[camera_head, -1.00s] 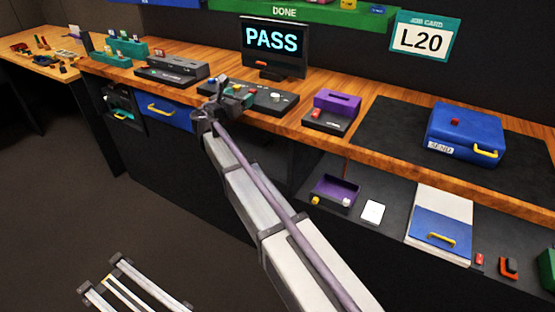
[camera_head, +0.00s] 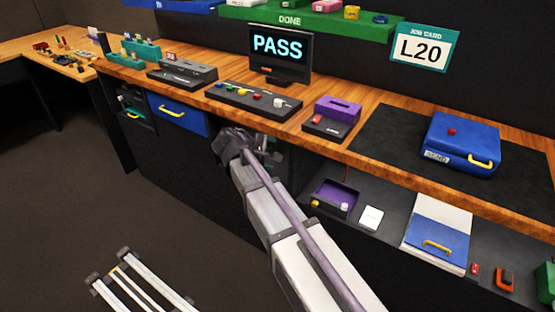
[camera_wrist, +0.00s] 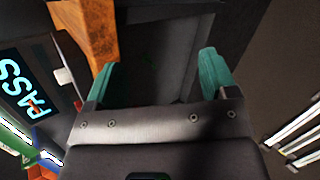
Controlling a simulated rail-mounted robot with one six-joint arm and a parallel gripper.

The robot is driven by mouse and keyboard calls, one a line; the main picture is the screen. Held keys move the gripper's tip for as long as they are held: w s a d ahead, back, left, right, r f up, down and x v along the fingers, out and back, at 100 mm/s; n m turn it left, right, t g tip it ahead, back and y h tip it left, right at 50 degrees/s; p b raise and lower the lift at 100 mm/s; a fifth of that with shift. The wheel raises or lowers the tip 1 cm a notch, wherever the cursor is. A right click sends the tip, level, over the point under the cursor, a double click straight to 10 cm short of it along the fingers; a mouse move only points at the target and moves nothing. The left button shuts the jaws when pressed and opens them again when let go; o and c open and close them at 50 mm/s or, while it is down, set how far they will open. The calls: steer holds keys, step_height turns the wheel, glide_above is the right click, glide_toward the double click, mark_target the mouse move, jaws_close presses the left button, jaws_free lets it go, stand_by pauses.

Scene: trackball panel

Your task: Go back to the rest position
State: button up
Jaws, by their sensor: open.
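My gripper (camera_wrist: 158,82) shows in the wrist view with its two teal fingers spread apart and nothing between them. In the head view my arm reaches up from the bottom right, and its end stands in front of the bench, below the wooden top's front edge. The fingers are mostly hidden there behind my wrist. The black control panel (camera_head: 253,101) on the bench, with a white ball and small coloured controls, is in full view and apart from my gripper. The monitor (camera_head: 279,51) behind it reads PASS.
The wooden bench edge (camera_head: 330,148) runs close above my gripper. A lower shelf holds a purple tray (camera_head: 335,198) and a blue-and-white box (camera_head: 437,235). A blue drawer (camera_head: 180,115) is left of my arm. A blue case (camera_head: 462,142) sits on a black mat. Open floor lies at left.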

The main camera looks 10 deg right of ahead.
steer(key=shift+s+d+f+m+g+y, duration=0.15)
steer(key=shift+s+m, duration=0.15)
steer(key=shift+s, duration=0.2)
steer(key=shift+s+d+f+m+g+y, duration=0.1)
steer(key=shift+s+d+m+y, duration=0.15)
steer(key=shift+s, duration=0.2)
steer(key=shift+s+d+f+m+g+y, duration=0.1)
steer(key=shift+s+m+g, duration=0.05)
steer(key=shift+s+m, duration=0.3)
steer(key=shift+a, duration=0.1)
steer(key=s+d+r+m+g+y+p, duration=0.1)
steer(key=s+r+m+g+y+p, duration=0.1)
steer(key=s+p, duration=0.4)
steer(key=s+d+r+m+g+y+p, duration=0.2)
steer(key=s+r+m+y+p, duration=0.2)
steer(key=s, duration=1.1)
steer(key=m+y+p, duration=0.1)
steer(key=m, duration=0.2)
steer(key=shift+r+y+p, duration=0.15)
steer(key=shift+y+p, duration=0.2)
steer(key=shift+y, duration=0.05)
steer(key=shift+c, duration=0.3)
